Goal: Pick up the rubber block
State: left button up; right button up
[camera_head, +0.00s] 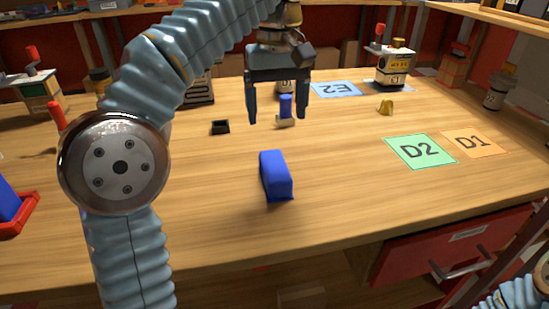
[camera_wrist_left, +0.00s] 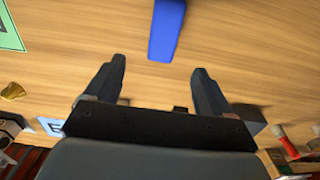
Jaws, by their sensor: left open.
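A blue block (camera_head: 277,177), which looks like the rubber block, lies alone on the wooden table (camera_head: 350,215) near the front middle. In the left wrist view the blue block (camera_wrist_left: 166,30) shows at the top, beyond the fingertips and cut off by the frame edge. My left gripper (camera_head: 278,120) is open and empty, fingers pointing down, above the table and behind the block in the head view. In the left wrist view its two fingers (camera_wrist_left: 159,68) are apart with only table between them. My right gripper is not in view.
Flat cards D2 (camera_head: 420,151) and D1 (camera_head: 474,143) lie right. A red tray (camera_head: 18,222) is at the left edge.

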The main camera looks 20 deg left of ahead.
aim_at(275, 162)
pick_arm(q)
notch_tip(275, 162, down, 8)
jog(key=b, duration=0.2)
jog(key=shift+r+b, duration=0.1)
jog(key=shift+b, duration=0.25)
jog(key=f, duration=0.2)
jog(key=f+b, duration=0.1)
jog(key=s+f, duration=0.1)
jog(key=f, duration=0.1)
jog(key=shift+f, duration=0.35)
jog(key=shift+c, duration=0.3)
jog(key=shift+r, duration=0.1)
jog(key=c, duration=1.2)
